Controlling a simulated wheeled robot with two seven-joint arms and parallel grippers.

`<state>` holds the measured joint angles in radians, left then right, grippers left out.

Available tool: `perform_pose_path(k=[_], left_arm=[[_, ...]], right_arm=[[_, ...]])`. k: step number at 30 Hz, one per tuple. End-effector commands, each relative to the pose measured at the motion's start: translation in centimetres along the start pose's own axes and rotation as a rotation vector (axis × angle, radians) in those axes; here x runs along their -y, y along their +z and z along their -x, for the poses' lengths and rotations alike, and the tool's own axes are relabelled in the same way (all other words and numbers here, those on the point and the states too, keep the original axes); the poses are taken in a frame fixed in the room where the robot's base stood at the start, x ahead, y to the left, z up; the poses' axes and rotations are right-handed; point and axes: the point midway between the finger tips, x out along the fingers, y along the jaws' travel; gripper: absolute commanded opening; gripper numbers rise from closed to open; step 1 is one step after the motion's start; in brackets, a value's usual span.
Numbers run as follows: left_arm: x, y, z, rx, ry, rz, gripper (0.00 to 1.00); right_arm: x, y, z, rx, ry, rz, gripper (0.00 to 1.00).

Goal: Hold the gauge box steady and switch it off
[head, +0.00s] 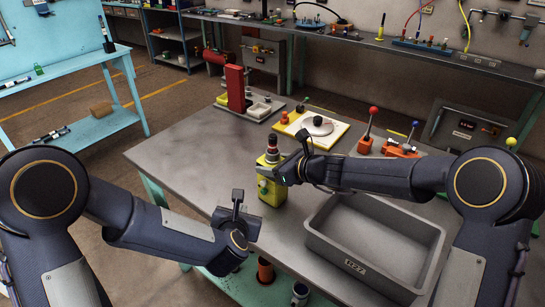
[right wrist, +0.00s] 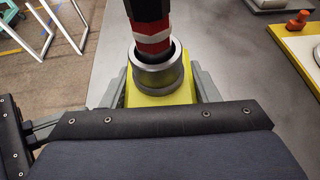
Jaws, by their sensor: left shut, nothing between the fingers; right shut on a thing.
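The gauge box (head: 271,191) is a small yellow-green box standing upright on the grey table. A dark, red-banded knob (head: 272,148) rises from its top. My right gripper (head: 275,172) comes from the right and is shut on the box's upper part. In the right wrist view the yellow box (right wrist: 158,92) sits between the two grey fingers, with a metal collar (right wrist: 154,68) and a red, white and black striped stem above. My left gripper (head: 238,197) is shut and empty, apart from the box, to its lower left near the table's front edge. The box's switch cannot be made out.
A grey bin (head: 375,243) stands close at the right of the box. Behind are a yellow board with a white dish (head: 318,126), a red stand (head: 236,88) on a grey tray, and orange lever units (head: 399,148). The table's left part is clear.

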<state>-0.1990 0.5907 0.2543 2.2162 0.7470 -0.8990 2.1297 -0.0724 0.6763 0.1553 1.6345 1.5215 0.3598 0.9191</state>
Motion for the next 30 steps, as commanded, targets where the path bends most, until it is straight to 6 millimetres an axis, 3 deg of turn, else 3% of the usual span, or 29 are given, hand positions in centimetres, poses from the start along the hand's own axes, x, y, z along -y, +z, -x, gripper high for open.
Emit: perform_pose_path(k=[1,7,17,20,30], left_arm=[[0.0,0.0,0.0,0.000,0.000,0.000,0.00],[0.0,0.0,0.0,0.000,0.000,0.000,0.00],[0.0,0.0,0.0,0.000,0.000,0.000,0.00],[0.0,0.0,0.0,0.000,0.000,0.000,0.00],[0.0,0.0,0.0,0.000,0.000,0.000,0.00]], right_arm=[[0.1,-0.1,0.0,-0.001,-0.002,0.002,0.56],[0.1,0.0,0.0,-0.001,-0.001,0.001,0.80],[0.1,0.0,0.5,0.000,-0.002,0.001,0.80],[0.2,0.0,1.7,0.000,-0.004,0.002,0.80],[0.1,0.0,8.8,0.001,-0.005,0.002,0.80]])
